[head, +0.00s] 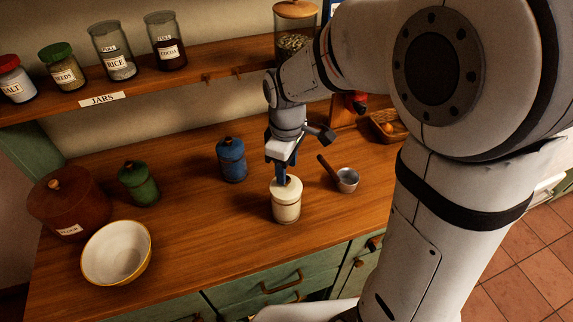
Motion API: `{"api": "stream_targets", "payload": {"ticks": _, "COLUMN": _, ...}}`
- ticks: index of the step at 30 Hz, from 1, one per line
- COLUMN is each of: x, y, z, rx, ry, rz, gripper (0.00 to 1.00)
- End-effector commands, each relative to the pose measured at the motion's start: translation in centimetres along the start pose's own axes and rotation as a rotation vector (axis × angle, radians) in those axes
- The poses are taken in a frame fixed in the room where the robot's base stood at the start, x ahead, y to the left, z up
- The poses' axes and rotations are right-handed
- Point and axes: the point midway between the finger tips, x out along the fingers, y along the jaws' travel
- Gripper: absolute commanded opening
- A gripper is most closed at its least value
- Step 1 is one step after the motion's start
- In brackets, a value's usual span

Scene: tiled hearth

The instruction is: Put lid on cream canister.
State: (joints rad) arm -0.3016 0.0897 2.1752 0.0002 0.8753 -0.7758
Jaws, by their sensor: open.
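The cream canister (286,211) stands upright on the wooden counter, near its front edge. A cream lid (294,188) with a dark knob rests on top of it and looks about level; whether it is fully seated is too small to tell. My gripper (282,177) points down right over the lid, open, with its fingertips at the height of the knob. The fingers partly cover the knob, so I cannot tell whether they touch it.
A blue canister (232,161) stands behind to the left, and a small metal pan (347,180) lies close on the right. A green canister (138,184), a brown canister (70,210) and a white bowl (117,252) are farther left. The jar shelf (180,80) runs behind.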

Motion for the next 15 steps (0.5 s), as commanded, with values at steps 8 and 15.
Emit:
{"api": "stream_targets", "payload": {"ticks": 8, "x": -0.9, "y": 0.0, "z": 0.0, "rx": 0.0, "ry": 0.0, "rz": 0.0, "gripper": 0.45}}
{"api": "stream_targets", "payload": {"ticks": 15, "x": -0.88, "y": -0.01, "z": 0.01, "rx": 0.0, "ry": 0.0, "rz": 0.0, "gripper": 0.45}}
